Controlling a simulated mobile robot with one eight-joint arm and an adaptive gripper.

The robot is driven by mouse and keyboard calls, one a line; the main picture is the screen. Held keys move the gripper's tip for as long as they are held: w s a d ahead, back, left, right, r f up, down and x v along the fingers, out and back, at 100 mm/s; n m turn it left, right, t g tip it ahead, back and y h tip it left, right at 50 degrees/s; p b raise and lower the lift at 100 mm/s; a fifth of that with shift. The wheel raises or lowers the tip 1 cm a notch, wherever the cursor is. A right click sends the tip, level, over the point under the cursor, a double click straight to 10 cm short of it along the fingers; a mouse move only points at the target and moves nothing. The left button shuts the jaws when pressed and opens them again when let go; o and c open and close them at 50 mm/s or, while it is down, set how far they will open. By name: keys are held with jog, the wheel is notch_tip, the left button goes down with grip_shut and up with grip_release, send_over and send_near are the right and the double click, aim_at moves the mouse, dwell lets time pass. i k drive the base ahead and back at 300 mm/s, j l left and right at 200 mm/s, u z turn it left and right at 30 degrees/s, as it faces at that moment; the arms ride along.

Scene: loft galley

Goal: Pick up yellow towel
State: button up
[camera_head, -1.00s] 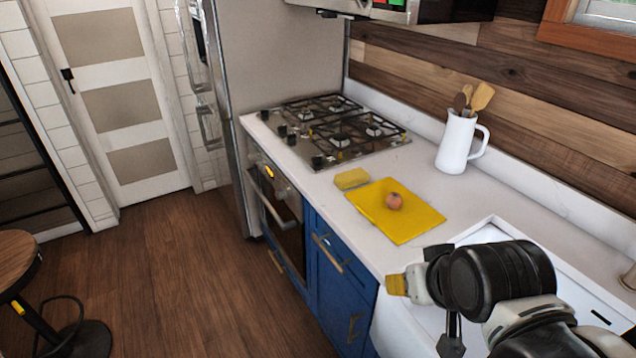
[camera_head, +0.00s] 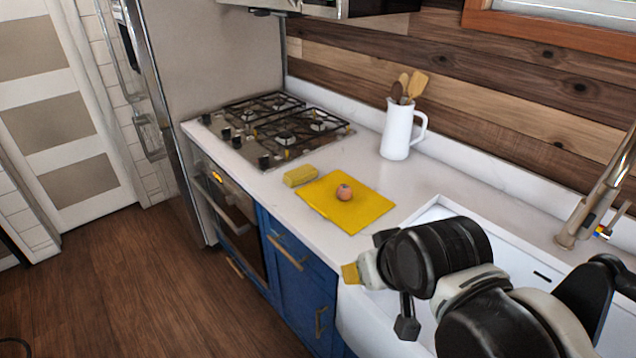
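A small yellow block-like bundle (camera_head: 300,175), possibly a folded towel, lies on the white counter in front of the stove. Beside it is a flat yellow square (camera_head: 358,212) with a small round peach-coloured object (camera_head: 344,191) on it. I cannot tell for sure which of the two yellow things is the towel. My gripper (camera_head: 352,273), with a yellowish tip, is over the counter's front edge by the sink, nearer to me than both and apart from them. My arm hides much of it, and its opening is not clear.
A white jug (camera_head: 400,130) with wooden utensils stands by the wall. The stove (camera_head: 268,128) is at the back left, beside the fridge. The white sink (camera_head: 432,212) and faucet (camera_head: 597,200) are on the right. Counter space around the yellow things is clear.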

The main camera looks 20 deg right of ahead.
aim_at(299, 175)
jog(key=i+j, duration=0.75)
jog(key=i, duration=0.3)
jog(key=i+j+u, duration=0.1)
jog(key=i+j, duration=0.3)
jog(key=i, duration=0.1)
